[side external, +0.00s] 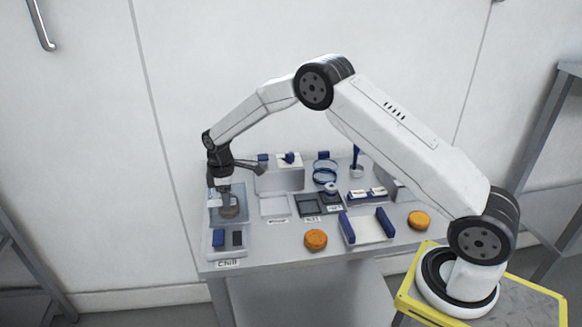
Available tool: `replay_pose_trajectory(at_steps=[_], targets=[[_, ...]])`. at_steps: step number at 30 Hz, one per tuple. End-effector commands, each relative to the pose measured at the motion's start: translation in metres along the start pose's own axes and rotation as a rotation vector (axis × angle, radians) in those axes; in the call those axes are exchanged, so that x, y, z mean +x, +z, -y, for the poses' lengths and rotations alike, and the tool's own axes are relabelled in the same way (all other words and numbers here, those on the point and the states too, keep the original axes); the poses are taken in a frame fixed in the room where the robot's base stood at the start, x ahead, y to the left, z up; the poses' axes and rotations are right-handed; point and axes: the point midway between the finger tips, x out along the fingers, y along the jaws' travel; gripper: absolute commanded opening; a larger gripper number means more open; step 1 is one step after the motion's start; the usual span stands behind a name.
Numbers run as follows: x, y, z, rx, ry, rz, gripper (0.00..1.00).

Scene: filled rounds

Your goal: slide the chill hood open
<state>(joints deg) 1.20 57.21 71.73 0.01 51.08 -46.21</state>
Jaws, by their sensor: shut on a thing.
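The chill hood (242,192) is a clear, bluish cover at the left end of the table, at the back of the chill station (227,252). A dull brown-grey round (229,208) shows under or behind it, partly hidden. My gripper (222,190) points down at the hood, shut on it, seemingly at its top. The fingertips are small and partly covered, so the exact grip is hard to see. In front of the hood, the station's pale base shows a blue block (218,238), a dark pad (238,238) and the "Chill" label (228,264).
To the right are a white box (281,180), a pale plate (273,206), dark pads (308,205) and a blue-sided tray (367,230). Orange rounds lie at the front (316,239) and right (419,220). A blue-rimmed clear dish (325,172) stands at the back.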

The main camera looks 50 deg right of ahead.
Motion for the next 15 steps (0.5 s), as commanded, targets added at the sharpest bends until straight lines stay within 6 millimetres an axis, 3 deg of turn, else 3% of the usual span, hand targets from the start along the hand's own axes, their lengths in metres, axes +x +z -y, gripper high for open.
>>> replay_pose_trajectory(at_steps=[15], targets=[[0.0, 0.0001, -0.0036, 0.001, 0.001, -0.001, 0.1]])
